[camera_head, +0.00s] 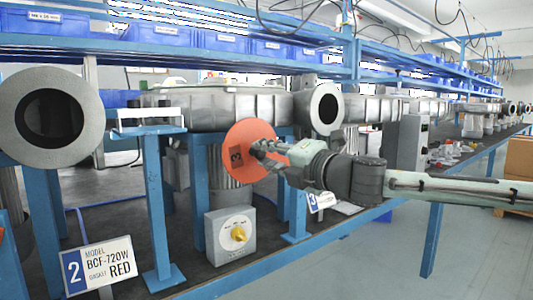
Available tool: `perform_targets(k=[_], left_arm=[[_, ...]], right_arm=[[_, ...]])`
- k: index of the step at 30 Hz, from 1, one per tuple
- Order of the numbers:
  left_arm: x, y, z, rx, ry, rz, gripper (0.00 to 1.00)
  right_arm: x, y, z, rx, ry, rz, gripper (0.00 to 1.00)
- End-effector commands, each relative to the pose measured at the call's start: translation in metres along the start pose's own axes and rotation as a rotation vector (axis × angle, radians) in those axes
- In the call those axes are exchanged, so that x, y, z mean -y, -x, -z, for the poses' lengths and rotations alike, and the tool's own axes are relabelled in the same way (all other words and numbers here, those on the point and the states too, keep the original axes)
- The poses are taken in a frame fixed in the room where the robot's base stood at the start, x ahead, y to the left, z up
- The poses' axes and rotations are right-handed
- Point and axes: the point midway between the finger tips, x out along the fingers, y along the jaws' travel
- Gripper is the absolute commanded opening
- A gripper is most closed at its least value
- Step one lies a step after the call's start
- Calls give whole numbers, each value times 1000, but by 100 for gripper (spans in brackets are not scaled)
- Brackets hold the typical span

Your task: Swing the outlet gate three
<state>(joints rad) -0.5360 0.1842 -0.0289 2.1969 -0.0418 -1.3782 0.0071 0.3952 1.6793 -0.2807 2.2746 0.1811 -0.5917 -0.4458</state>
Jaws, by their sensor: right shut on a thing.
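The outlet gate three (241,136) is a round orange disc with a dark square marked 3 near its middle. It sits below and left of the open round grey outlet (333,92), whose dark bore shows uncovered. My right gripper (262,149) reaches in from the right and is shut at the right part of the disc. The fingertips overlap the disc, and what exactly they grip on it is hard to make out. My left gripper is not in view.
A larger outlet (78,119) stands at the far left, above a sign marked 2 (98,266). A grey box with a yellow knob (232,237) stands below the gate. Blue posts (154,205) stand close by. A sign marked 3 (316,203) is partly hidden by my arm.

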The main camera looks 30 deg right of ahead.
Motion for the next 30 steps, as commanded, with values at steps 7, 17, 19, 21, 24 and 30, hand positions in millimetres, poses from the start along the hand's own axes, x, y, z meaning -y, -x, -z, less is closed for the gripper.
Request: perform_targets(k=[7, 17, 19, 21, 24, 30], left_arm=[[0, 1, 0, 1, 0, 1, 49], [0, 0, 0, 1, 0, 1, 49], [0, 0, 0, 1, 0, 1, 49], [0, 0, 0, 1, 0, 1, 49], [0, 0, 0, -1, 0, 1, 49], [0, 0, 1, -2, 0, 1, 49]], right_arm=[[3, 0, 2, -5, 8, 4, 0], [3, 0, 2, -5, 6, 4, 48], [3, 0, 2, -4, 6, 4, 48], [3, 0, 2, -3, 6, 4, 48], [2, 0, 2, -2, 6, 3, 48], [0, 8, 2, -2, 14, 1, 48]])
